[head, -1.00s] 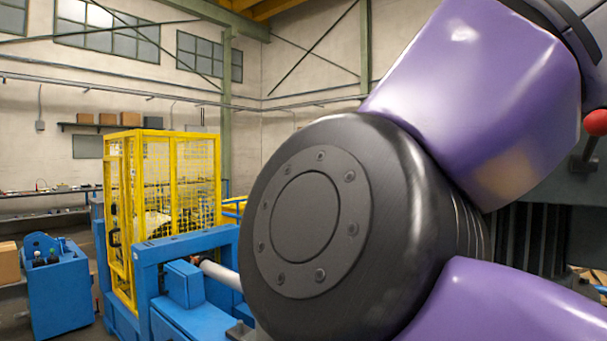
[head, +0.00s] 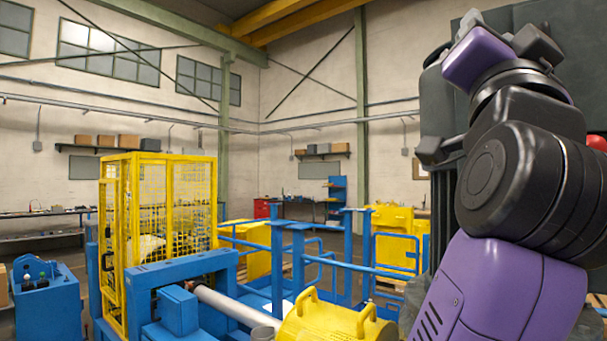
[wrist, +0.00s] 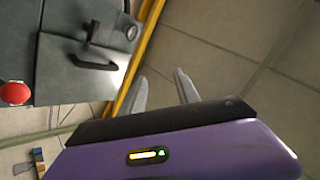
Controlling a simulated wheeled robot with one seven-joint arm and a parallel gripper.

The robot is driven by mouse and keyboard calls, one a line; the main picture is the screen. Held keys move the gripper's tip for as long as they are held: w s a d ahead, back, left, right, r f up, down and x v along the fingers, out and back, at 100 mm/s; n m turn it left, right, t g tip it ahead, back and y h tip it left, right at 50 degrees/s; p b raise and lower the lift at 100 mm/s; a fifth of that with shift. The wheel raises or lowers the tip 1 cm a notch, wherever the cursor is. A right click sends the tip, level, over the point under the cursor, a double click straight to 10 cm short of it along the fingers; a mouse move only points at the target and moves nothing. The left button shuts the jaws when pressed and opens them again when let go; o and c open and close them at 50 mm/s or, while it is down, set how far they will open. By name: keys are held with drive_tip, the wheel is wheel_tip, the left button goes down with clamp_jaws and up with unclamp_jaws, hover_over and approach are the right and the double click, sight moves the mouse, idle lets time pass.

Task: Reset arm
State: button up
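My gripper (wrist: 163,92) shows in the wrist view as two pale grey fingers that stand apart beyond the purple and black wrist housing. Nothing is visible between the fingers, and pale tiled surface shows behind them. In the head view my purple and black arm is folded up at the right side, with its bent joint toward the camera. I cannot make out the fingertips in that view.
A grey cabinet (wrist: 75,60) with a dark handle and a red button (wrist: 14,93) is left of the fingers. The head view shows a yellow mesh cage (head: 165,210), blue machine frame (head: 190,262), yellow cover with handles (head: 335,322) and blue railings (head: 300,255).

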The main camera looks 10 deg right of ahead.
drive_tip(key=w+a+f+n+t+y, duration=0.35)
drive_tip(key=f+n+y, duration=0.25)
drive_tip(key=f, duration=0.3)
drive_tip(key=w+a+f+n+t+y, duration=0.25)
drive_tip(key=a+f+n+y, duration=0.35)
drive_tip(key=f, duration=0.4)
drive_tip(key=s+a+f+n+y, duration=0.1)
drive_tip(key=s+f+n+y, duration=0.15)
drive_tip(key=f, duration=0.75)
drive_tip(key=s+a+f+n+y, duration=0.2)
drive_tip(key=f+n+y, duration=0.2)
drive_tip(key=f, duration=0.6)
drive_tip(key=s+d+f+m+g, duration=0.1)
drive_tip(key=s+f+g, duration=1)
drive_tip(key=s+f, duration=1.9)
drive_tip(key=shift+s+d+f+g, duration=0.15)
drive_tip(key=shift+d+f+g, duration=0.2)
drive_tip(key=shift+f, duration=0.35)
